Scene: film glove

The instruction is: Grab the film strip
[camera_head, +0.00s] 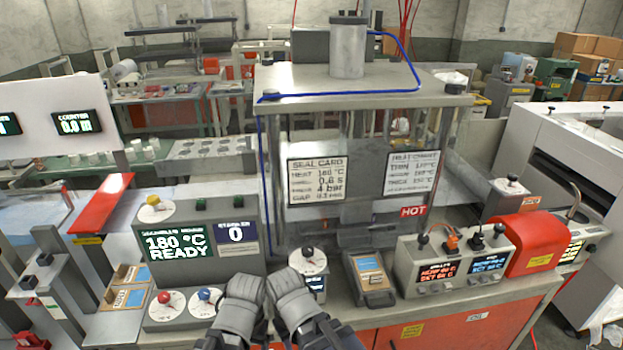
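I cannot make out a separate film strip with certainty. A pale bluish film-like sheet (38,218) lies at the left, beside a red bar. My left gripper (243,288) and my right gripper (288,290) are close together at the bottom middle, in front of the sealing machine (365,92). Both are seen from behind, and their fingertips are hard to make out. I see no film between them. The film-like sheet is well to the left of both grippers.
A control box (190,245) reading 180 °C READY stands left of my grippers. A small round-dial unit (308,262) and a grey tray-like device (369,278) stand close by on the right. A sign on the machine reads HOT (413,211). A two-display control box (455,264) stands further right.

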